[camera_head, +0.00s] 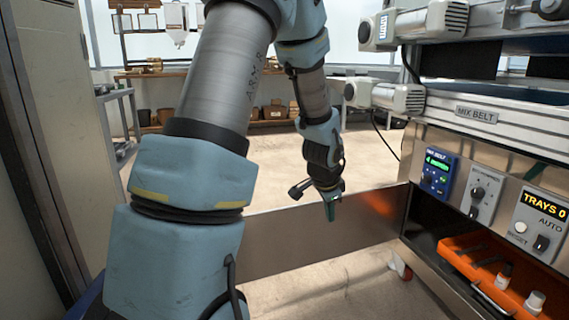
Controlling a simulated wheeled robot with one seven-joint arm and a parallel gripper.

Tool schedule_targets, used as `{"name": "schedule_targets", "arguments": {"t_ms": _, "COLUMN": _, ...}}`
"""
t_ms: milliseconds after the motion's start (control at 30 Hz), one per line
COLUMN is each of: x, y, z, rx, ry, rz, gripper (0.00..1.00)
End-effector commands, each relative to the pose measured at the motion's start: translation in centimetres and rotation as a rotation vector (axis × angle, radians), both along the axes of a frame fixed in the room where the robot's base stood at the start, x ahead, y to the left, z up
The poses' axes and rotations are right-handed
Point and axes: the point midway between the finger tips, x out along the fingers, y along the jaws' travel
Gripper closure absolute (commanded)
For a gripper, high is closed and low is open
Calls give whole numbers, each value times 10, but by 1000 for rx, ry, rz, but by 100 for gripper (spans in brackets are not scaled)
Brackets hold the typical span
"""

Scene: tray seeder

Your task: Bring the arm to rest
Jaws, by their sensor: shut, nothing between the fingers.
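My arm rises from the lower left of the head view, bends over at the top and hangs down in the middle. My gripper (331,212) is at its end, pointing down.
The seeder at right carries a blue mix belt control (437,174), a knob box (484,192) and a tray counter (541,222) reading "TRAYS 0". An orange bin (470,262) sits below. A tall cabinet (60,130) stands at left. Shelves (150,90) stand behind open floor.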

Motion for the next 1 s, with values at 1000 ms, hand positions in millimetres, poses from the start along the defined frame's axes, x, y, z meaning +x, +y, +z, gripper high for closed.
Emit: {"name": "schedule_targets", "arguments": {"t_ms": 1000, "x": -152, "y": 189, "z": 184, "rx": -153, "ry": 339, "rz": 1149, "gripper": 100}}
